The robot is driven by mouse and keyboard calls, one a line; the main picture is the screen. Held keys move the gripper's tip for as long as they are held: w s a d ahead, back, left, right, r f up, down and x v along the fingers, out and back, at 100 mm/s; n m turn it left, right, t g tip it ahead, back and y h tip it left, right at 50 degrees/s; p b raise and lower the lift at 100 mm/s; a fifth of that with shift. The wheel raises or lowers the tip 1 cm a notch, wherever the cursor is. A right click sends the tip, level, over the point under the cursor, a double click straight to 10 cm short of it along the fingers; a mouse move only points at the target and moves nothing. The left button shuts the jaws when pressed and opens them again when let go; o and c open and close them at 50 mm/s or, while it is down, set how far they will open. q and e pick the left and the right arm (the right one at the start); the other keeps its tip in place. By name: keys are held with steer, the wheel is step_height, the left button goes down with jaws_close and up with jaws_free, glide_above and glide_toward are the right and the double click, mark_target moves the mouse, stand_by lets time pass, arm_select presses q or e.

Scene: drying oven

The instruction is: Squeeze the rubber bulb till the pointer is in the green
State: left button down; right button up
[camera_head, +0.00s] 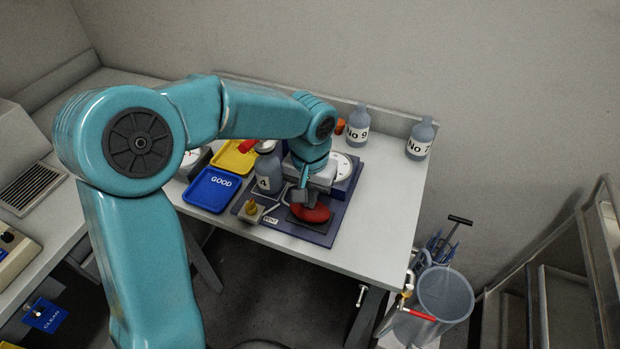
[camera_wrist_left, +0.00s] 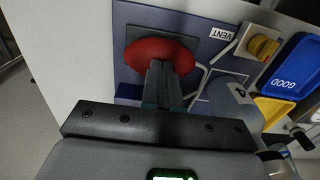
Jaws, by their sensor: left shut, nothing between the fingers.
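The red rubber bulb (camera_head: 317,214) sits on a dark pad of the blue-grey base plate (camera_head: 322,238) near the table's front edge. In the left wrist view the bulb (camera_wrist_left: 140,55) looks wide and rounded. My left gripper (camera_head: 301,205) is over the bulb with its fingers shut and nothing between them. In the left wrist view the closed fingers (camera_wrist_left: 160,72) overlap the bulb's near edge; I cannot tell whether they press on it. A white round gauge (camera_head: 341,166) stands behind, partly hidden by my left wrist; its pointer and green zone cannot be read. My right gripper is out of view.
A yellow knob (camera_head: 250,208) beside a VENT label and bottle 4 (camera_head: 267,177) stand left of the bulb. Blue GOOD tray (camera_head: 208,194) and a yellow tray (camera_head: 232,160) lie further left. Bottles No 9 (camera_head: 357,127) and No 7 (camera_head: 420,140) stand behind. The table's right part is clear.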

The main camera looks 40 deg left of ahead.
arm_select(q)
steer(key=shift+f, duration=0.55)
steer(key=shift+r+p, duration=1.05)
steer(key=shift+r, duration=0.6)
step_height(320, 180, up, 6)
steer(key=p, duration=0.4)
steer(key=shift+p, duration=0.35)
